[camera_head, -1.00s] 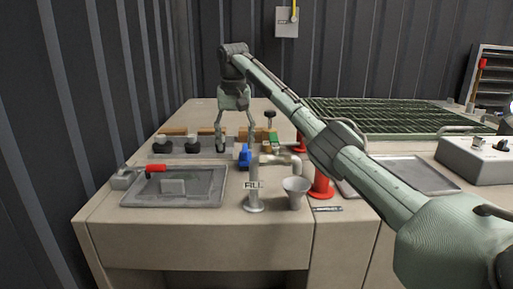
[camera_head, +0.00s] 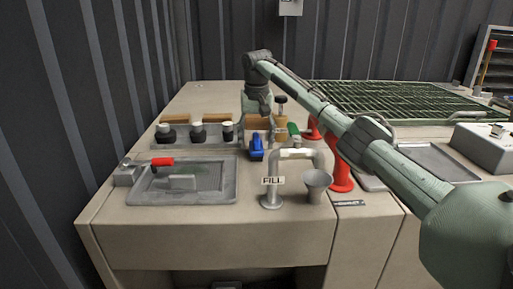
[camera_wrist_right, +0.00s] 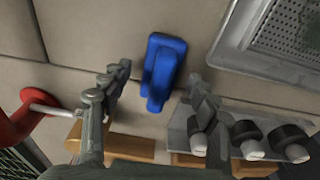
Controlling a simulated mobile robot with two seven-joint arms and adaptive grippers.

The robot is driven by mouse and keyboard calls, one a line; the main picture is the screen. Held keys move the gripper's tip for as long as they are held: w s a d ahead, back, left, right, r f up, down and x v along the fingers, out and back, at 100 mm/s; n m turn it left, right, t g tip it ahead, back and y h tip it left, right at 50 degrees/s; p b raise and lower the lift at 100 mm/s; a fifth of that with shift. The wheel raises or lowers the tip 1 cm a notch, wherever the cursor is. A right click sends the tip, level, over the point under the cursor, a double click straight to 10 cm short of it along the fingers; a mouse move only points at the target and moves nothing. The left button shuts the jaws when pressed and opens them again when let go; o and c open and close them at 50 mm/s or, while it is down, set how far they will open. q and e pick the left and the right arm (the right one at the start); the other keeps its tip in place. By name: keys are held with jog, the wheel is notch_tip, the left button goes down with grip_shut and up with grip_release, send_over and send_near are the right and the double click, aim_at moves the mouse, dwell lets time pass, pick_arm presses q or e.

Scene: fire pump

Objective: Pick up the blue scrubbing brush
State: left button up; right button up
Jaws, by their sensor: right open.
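The blue scrubbing brush (camera_head: 257,149) lies on the beige counter, behind and left of the FILL pipe. In the right wrist view the brush (camera_wrist_right: 160,70) shows between and beyond the two fingertips. My right gripper (camera_head: 264,122) is above and just behind the brush, pointing down. In the wrist view the right gripper (camera_wrist_right: 158,82) has its fingers apart, one on each side of the brush. No contact with the brush is visible. My left gripper is out of view.
A grey tray with a red-handled part (camera_head: 215,190) is at left. Several black-and-white knobs (camera_head: 197,133) and wooden blocks sit behind it. A red pipe (camera_head: 341,172) stands to the right.

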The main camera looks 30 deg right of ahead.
jog(key=shift+f, duration=0.35)
jog(key=shift+c, duration=0.4)
jog(key=c, duration=1.2)
jog(key=shift+r, duration=0.1)
